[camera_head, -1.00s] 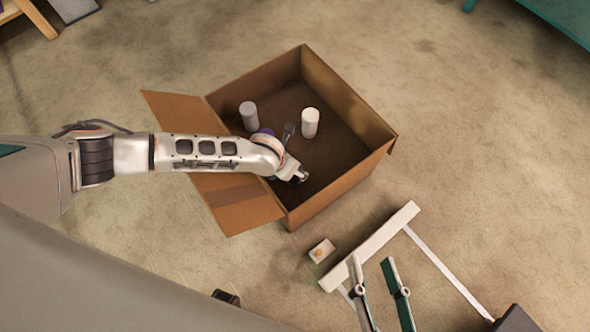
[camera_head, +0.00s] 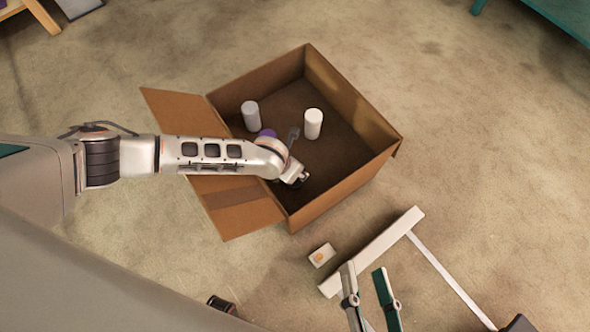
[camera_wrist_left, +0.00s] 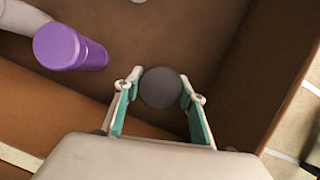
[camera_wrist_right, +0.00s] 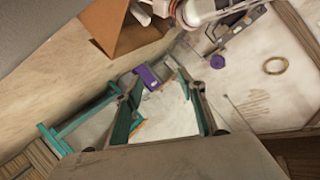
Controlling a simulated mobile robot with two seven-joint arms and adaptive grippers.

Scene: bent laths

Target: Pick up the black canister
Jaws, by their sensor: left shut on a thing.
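The black canister (camera_wrist_left: 160,88) shows as a dark round top between the two fingers of my left gripper (camera_wrist_left: 160,97) in the left wrist view. The fingers press on it from both sides. In the head view my left gripper (camera_head: 298,180) is down inside the cardboard box (camera_head: 345,192), near its front wall, and the canister is mostly hidden there. My right gripper (camera_head: 364,271) is open and empty, outside the box at the lower right. Its spread fingers also show in the right wrist view (camera_wrist_right: 160,92).
The purple one is close to my left gripper (camera_wrist_left: 70,48). A pale beam (camera_head: 375,252) and a small white block (camera_head: 321,255) lie on the floor outside. Floor beyond the box is clear.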

